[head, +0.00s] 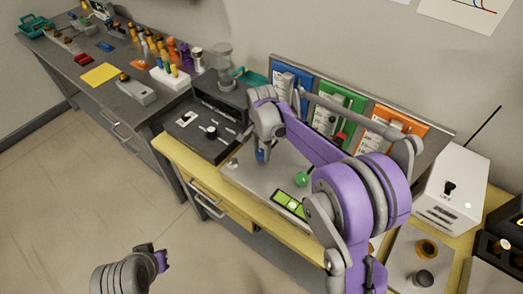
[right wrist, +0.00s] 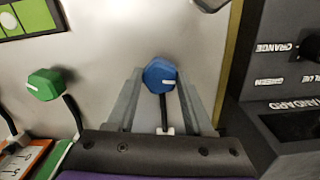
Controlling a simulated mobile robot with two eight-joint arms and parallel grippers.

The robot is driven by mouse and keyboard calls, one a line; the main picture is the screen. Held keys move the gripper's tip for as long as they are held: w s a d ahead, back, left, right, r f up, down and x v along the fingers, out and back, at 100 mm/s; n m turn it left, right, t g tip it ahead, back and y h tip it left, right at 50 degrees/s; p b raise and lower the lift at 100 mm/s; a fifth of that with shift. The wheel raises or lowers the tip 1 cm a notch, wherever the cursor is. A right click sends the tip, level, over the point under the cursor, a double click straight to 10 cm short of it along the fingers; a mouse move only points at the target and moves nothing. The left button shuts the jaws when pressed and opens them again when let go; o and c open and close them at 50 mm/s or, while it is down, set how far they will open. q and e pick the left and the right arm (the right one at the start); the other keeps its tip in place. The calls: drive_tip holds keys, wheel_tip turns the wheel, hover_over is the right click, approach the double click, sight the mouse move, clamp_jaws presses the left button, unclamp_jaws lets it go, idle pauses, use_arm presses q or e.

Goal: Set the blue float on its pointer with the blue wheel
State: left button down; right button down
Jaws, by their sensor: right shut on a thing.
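The blue wheel (right wrist: 159,75), with a white mark on its face, sits between the two fingers of my right gripper (right wrist: 160,92) in the right wrist view. The fingers are shut on it. In the head view the blue wheel (head: 261,155) is a small blue patch below the gripper, over the grey plate (head: 250,176). The blue panel (head: 306,80) stands behind, with a pale gauge (head: 282,84) on it. The float and pointer are too small to make out, and my arm covers part of this area. My left gripper (head: 160,258) is low at left, away from the bench.
A green wheel (head: 302,179) and a green-lit display (head: 290,205) are on the plate. Green (head: 350,100) and orange (head: 408,118) panels stand right of the blue one. A dark control box (head: 203,132) is left of the plate. A white box (head: 455,190) stands right.

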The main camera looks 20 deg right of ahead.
drive_tip(key=shift+n, duration=0.3)
drive_tip(key=shift+n+b, duration=0.3)
drive_tip(key=shift+n, duration=0.7)
drive_tip(key=n, duration=0.3)
drive_tip(key=shift+n+b, duration=0.3)
drive_tip(key=shift+b, duration=0.05)
drive_tip(key=n, duration=0.6)
drive_tip(key=shift+b, duration=0.4)
drive_tip(key=shift+c, duration=1.4)
unclamp_jaws()
